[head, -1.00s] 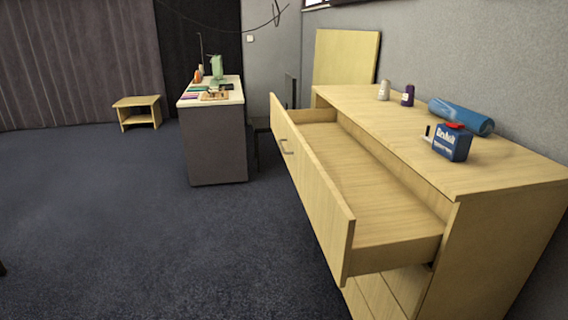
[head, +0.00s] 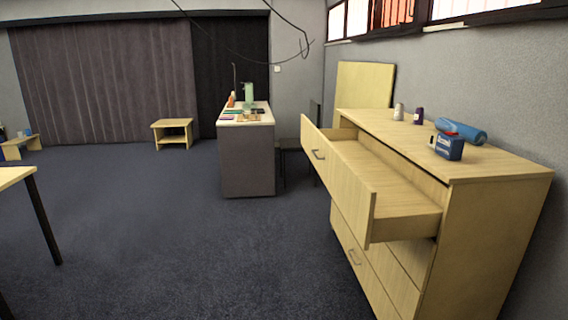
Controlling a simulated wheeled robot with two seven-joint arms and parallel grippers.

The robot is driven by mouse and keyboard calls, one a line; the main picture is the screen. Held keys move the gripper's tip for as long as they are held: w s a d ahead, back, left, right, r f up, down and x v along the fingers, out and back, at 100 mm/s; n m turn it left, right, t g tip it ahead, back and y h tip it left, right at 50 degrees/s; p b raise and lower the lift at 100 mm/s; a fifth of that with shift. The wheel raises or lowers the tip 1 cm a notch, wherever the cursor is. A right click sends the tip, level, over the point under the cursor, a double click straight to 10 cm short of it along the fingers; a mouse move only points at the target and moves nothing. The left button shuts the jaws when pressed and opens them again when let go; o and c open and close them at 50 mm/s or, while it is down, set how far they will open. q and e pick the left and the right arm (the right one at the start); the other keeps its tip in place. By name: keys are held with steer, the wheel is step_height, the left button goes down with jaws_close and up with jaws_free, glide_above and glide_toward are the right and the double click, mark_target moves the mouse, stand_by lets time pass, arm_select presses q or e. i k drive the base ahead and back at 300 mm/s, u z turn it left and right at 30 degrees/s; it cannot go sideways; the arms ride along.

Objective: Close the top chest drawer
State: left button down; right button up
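The light wood chest (head: 492,215) stands at the right against the grey wall. Its top drawer (head: 352,185) is pulled well out toward the left, and its inside (head: 405,196) looks empty. Neither of my grippers is in view.
On the chest top are a blue roll (head: 465,131), a blue box (head: 448,147) and two small spools. A desk (head: 246,160) with items, a small stool (head: 172,133) and a table at left (head: 12,177) stand around. The carpet left of the chest is clear.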

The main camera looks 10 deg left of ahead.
mark_target(382, 196)
steer(key=u, duration=0.4)
steer(key=i, duration=1.9)
steer(key=z, duration=0.95)
